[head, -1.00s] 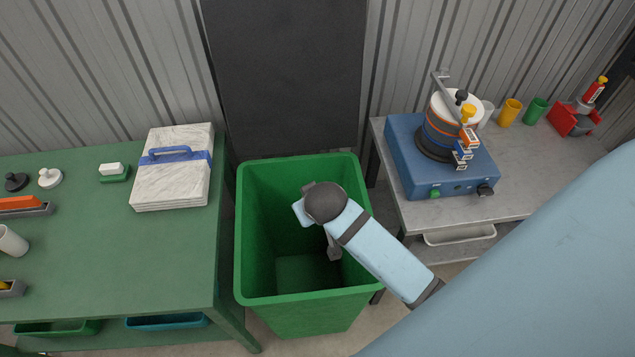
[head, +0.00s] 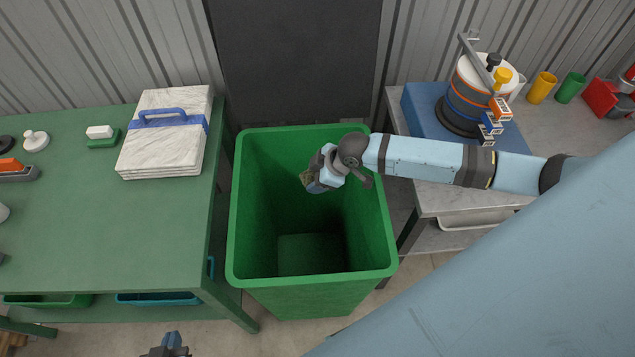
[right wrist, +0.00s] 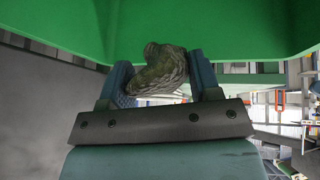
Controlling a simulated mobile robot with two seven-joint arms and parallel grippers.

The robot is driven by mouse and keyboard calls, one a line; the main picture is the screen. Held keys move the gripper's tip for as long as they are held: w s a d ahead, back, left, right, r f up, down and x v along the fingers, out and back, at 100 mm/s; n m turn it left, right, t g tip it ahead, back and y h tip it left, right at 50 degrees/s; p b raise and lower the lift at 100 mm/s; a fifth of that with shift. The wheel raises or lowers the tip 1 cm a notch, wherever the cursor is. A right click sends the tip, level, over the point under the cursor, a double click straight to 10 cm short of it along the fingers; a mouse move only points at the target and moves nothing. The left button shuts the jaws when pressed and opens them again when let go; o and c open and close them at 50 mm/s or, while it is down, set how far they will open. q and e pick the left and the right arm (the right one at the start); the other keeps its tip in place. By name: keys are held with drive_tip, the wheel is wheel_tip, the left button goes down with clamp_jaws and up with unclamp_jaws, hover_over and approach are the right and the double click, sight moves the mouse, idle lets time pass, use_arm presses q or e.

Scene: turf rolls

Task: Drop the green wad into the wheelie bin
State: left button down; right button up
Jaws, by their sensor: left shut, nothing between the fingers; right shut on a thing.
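The green wheelie bin (head: 312,291) stands open between the two tables; it is empty as far as I can see. My right gripper (head: 312,184) is over the bin's opening, near its middle. In the right wrist view my right gripper (right wrist: 160,82) is shut on the green wad (right wrist: 160,68), a crumpled, mottled green lump between its two fingers. In the head view the wad (head: 305,178) shows only as a small patch at the fingertips. The bin's green wall (right wrist: 210,25) fills the top of the wrist view. My left gripper (head: 168,345) is at the bottom edge, partly cut off.
A green table (head: 100,235) is on the left, with a strapped stack of white slabs (head: 165,155). A grey bench (head: 450,197) with a blue machine (head: 425,115) is on the right. A dark panel (head: 295,65) stands behind the bin.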

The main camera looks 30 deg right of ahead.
drive_tip(key=shift+f+b, duration=0.5)
drive_tip(key=shift+f, duration=0.1)
wheel_tip(320, 180, down, 5)
drive_tip(key=b, duration=0.5)
drive_tip(key=shift+r, duration=0.2)
drive_tip(key=o, duration=1.1)
drive_tip(key=v, duration=1.3)
drive_tip(key=shift+s+r, duration=0.2)
drive_tip(key=shift+r, duration=0.15)
